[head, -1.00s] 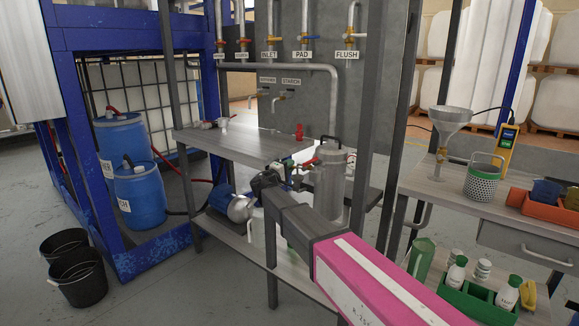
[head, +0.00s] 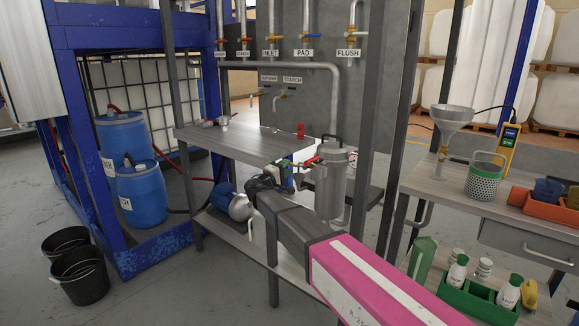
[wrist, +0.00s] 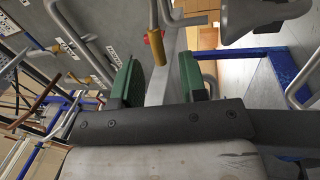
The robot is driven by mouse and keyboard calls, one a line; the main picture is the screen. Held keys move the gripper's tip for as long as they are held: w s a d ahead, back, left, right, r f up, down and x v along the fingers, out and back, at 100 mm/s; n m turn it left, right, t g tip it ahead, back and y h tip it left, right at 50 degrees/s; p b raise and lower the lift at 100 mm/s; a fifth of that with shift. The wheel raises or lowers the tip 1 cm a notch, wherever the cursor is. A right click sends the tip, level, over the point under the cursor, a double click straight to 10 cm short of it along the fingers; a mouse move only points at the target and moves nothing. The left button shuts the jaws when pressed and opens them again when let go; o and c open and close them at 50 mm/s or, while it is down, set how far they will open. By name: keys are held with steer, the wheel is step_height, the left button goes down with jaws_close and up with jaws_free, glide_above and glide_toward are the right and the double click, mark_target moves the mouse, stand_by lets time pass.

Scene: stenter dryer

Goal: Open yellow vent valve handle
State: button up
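In the wrist view, a yellow handle (wrist: 157,47) with a reddish edge hangs from a grey pipe. It lies just beyond my gripper (wrist: 157,82), in line with the gap between the two green finger pads. The pads are apart, with nothing clearly held between them; whether either touches the handle cannot be told. In the head view, my gripper (head: 284,172) is beside the steel filter housing (head: 329,190), to its left. The yellow handle is not clearly made out there, as the fingers and small fittings overlap.
A grey pipe (head: 332,95) runs down toward the housing from the labelled valve panel (head: 320,85). A steel shelf (head: 245,146) is behind and left of my gripper. A bench (head: 430,185) with a funnel (head: 451,122) stands at right. Blue drums (head: 141,195) stand at left.

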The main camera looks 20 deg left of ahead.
steer(key=v, duration=0.7)
steer(key=shift+s+a, duration=0.15)
steer(key=shift+s, duration=0.1)
